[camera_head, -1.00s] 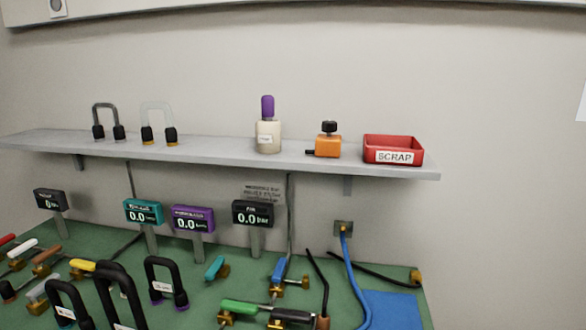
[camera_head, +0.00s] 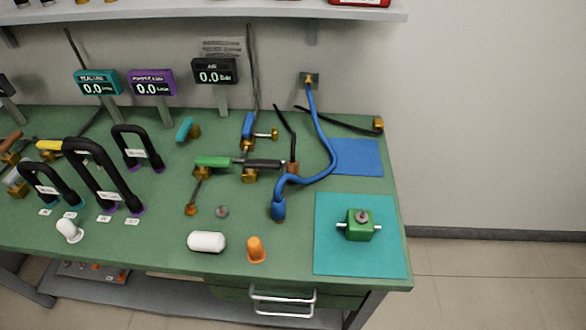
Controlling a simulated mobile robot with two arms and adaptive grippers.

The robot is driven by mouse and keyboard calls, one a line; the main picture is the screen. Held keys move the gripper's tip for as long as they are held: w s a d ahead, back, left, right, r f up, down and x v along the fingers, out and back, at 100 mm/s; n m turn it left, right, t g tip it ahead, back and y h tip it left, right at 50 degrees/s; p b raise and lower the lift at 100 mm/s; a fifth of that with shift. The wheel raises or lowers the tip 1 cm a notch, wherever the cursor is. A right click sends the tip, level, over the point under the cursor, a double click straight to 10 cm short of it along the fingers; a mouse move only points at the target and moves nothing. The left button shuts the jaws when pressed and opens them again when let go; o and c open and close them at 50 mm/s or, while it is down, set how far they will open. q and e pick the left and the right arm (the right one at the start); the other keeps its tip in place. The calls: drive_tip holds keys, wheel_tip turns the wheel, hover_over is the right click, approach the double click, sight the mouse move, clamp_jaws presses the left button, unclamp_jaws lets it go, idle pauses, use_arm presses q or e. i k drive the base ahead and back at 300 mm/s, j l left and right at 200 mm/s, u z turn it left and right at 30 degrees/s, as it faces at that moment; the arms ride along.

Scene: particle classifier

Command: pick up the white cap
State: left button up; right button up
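A small white cap-like piece (camera_head: 69,229) with a rounded top and a flared end lies tilted on the green bench top (camera_head: 150,255) at the front left. A larger white cylinder (camera_head: 207,242) lies on its side near the front edge, and I cannot tell for certain which of the two is called the white cap. An orange cap-like piece (camera_head: 256,250) stands just right of the cylinder. Neither of my grippers is in view.
Black looped hoses (camera_head: 105,175) stand behind the white piece. A drawer handle (camera_head: 283,300) sticks out below the front edge. A shelf (camera_head: 220,14) hangs above.

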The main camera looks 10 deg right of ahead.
sight(67, 227)
drive_tip(key=u, duration=1.45)
drive_tip(key=i+j+z, duration=0.15)
drive_tip(key=i+j, duration=0.05)
drive_tip(key=j, duration=0.1)
